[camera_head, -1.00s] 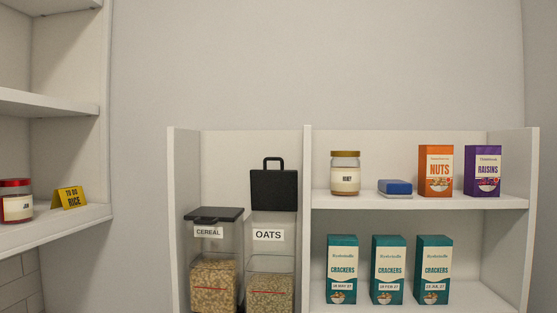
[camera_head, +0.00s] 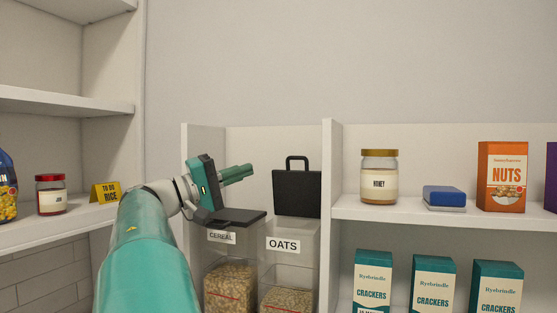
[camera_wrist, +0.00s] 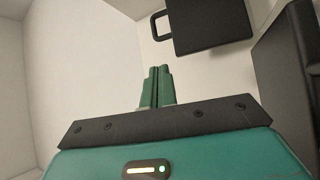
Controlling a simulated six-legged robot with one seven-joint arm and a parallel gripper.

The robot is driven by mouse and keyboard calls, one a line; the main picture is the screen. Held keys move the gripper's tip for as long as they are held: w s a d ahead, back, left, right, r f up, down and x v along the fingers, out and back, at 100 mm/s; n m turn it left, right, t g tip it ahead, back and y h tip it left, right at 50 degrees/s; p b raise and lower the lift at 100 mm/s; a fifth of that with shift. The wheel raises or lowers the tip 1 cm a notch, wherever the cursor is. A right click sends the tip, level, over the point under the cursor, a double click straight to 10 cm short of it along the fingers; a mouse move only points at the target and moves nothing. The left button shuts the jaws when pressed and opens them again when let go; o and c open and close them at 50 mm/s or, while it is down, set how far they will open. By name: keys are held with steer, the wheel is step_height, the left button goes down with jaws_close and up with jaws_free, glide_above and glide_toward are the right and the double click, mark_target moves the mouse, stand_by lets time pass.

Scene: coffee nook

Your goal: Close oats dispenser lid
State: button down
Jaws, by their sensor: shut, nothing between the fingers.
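The oats dispenser (camera_head: 290,252) is a clear bin with an OATS label, standing on the shelf unit with oats inside. Its black lid (camera_head: 297,194) stands upright at the back, open, with a loop handle on top. The lid also shows at the top of the wrist view (camera_wrist: 212,24), with its handle to the left. My gripper (camera_head: 252,171) is above the cereal dispenser, left of the oats lid and apart from it. Its green fingers are together and empty, and they also show in the wrist view (camera_wrist: 159,72).
The cereal dispenser (camera_head: 232,262), its black lid closed, stands left of the oats dispenser. A white divider (camera_head: 333,240) rises on the right.

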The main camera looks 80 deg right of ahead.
mark_target(280, 171)
steer(key=x, duration=1)
steer(key=shift+s+a+r, duration=0.1)
steer(key=shift+r, duration=0.05)
steer(key=shift+a, duration=0.1)
